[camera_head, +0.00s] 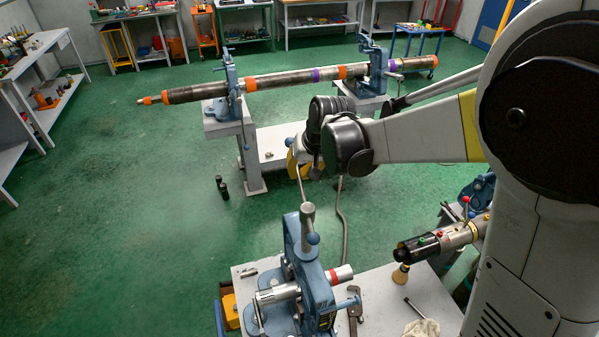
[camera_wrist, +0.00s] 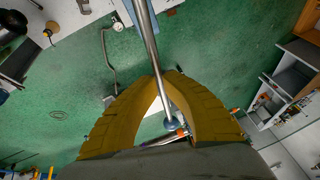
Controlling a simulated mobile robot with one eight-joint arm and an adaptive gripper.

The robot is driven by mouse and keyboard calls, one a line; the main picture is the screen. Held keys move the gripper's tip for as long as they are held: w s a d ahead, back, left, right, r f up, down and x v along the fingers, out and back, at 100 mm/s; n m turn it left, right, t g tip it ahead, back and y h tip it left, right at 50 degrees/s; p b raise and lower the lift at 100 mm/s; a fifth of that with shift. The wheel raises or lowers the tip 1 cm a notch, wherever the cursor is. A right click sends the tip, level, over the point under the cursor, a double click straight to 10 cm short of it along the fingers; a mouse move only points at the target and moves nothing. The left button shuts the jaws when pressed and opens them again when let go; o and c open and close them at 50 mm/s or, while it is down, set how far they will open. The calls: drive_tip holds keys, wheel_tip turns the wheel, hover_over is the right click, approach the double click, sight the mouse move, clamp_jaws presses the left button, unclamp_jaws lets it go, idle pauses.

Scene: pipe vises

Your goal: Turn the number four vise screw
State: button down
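A blue pipe vise (camera_head: 308,265) stands on the front bench. Its upright screw has a grey head (camera_head: 307,212) with a tilted metal handle bar (camera_head: 300,184) through it; a blue ball end shows below the head. My gripper (camera_head: 304,170) is at the upper end of this bar. In the wrist view its yellow fingers (camera_wrist: 163,76) close around the bar (camera_wrist: 151,40), and the bar's blue ball end (camera_wrist: 171,123) lies between them, towards the palm. The contact itself is partly hidden. I see no number on the vise.
The vise holds a short pipe with a red band (camera_head: 341,274). A black-ended pipe (camera_head: 418,247) and tools lie on the bench at the right. Behind, two more blue vises hold a long pipe (camera_head: 290,79).

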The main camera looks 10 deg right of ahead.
drive_tip(key=d+m, duration=0.1)
drive_tip(key=d+m+b, duration=0.1)
drive_tip(key=d+m+h, duration=0.1)
drive_tip(key=shift+s+d+f, duration=0.1)
drive_tip(key=shift+s+d, duration=0.05)
drive_tip(key=shift+s, duration=0.1)
drive_tip(key=c, duration=1.5)
unclamp_jaws()
drive_tip(key=shift+w, duration=0.1)
drive_tip(key=shift+o, duration=0.2)
